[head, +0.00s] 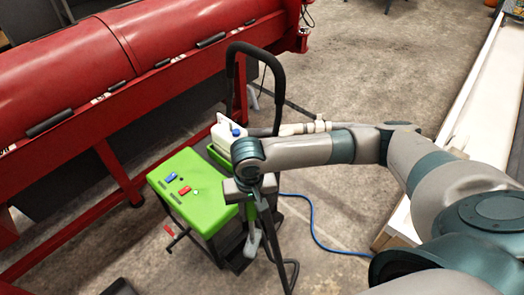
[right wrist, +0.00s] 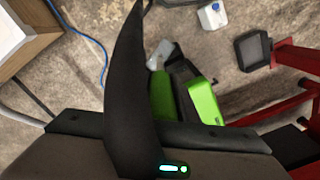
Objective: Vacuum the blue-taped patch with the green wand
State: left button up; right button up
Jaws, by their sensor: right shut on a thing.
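My right gripper (head: 260,203) hangs at the end of my right arm, just right of the green machine's top. It is shut on what looks like the green wand, a narrow green piece (head: 251,212) with a pale grey end (head: 248,242) pointing down. The grip itself is mostly hidden by the wrist and dark fingers. In the right wrist view, a black finger covers the middle, and the green wand (right wrist: 160,95) shows beyond it with its grey end (right wrist: 160,54). No blue-taped patch shows in either view. My left gripper is out of view.
A green-topped machine (head: 193,186) stands on the concrete, with a black loop handle (head: 231,60) and white jug (head: 224,135) behind. A red machine (head: 80,70) fills the upper left. A blue cord (head: 318,236) lies on the floor. A white-topped wooden platform (head: 480,110) stands right.

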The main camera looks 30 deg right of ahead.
jog(key=s+d+r+n, duration=0.1)
jog(key=r, duration=0.1)
jog(key=s+d+r+n, duration=0.1)
jog(key=s+n, duration=0.1)
jog(key=shift+s+d+r, duration=0.15)
jog(key=shift+d+r, duration=0.05)
jog(key=shift+r, duration=0.2)
